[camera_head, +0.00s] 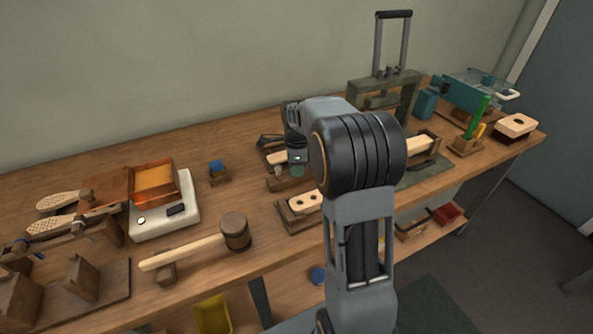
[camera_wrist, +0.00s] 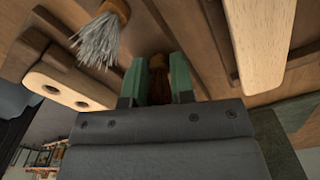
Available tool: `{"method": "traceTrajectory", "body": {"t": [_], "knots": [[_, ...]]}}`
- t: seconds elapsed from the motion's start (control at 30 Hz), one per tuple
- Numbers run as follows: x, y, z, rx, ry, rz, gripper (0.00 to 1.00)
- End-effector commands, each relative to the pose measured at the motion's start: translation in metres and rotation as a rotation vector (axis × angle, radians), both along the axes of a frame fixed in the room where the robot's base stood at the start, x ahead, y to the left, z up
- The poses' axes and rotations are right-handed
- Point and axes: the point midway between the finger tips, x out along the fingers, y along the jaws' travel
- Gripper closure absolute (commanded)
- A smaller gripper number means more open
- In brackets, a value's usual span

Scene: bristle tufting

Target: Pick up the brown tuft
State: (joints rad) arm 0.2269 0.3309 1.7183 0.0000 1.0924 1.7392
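My gripper (camera_wrist: 159,70) points down in the wrist view, its two green-padded fingers close together. A brown tuft (camera_wrist: 181,68) shows at the fingertips, partly covered by them. I cannot tell whether the pads press on it or only stand around it. A grey-bristled tuft (camera_wrist: 98,38) with an orange-brown end lies apart, up and left of the fingers. In the head view my gripper (camera_head: 297,168) is low over the workbench, partly behind my own arm, and the brown tuft cannot be made out there.
A pale wooden block with two holes (camera_wrist: 66,80) lies left of the fingers; it also shows in the head view (camera_head: 306,200). A pale wooden bar (camera_wrist: 258,40) is close on the right. A mallet (camera_head: 235,232) and white scale (camera_head: 165,220) stand further left on the bench (camera_head: 215,195).

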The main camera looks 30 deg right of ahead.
Motion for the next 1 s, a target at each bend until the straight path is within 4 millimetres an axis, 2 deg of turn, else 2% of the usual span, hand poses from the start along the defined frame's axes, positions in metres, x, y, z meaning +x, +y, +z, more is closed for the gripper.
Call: {"method": "traceTrajectory", "body": {"t": [0.03,0.2,0.57,0.67,0.8,1.0], "knots": [[0.000,0.000,0.000,0.000,0.000,0.000,0.83],[0.000,0.000,0.000,0.000,0.000,0.000,0.99],[0.000,0.000,0.005,0.000,-0.001,0.000,1.00],[0.001,0.000,0.013,-0.001,-0.002,0.000,1.00],[0.001,0.000,0.034,-0.001,-0.004,0.000,1.00],[-0.030,0.010,0.072,-0.001,-0.006,0.001,1.00]]}}
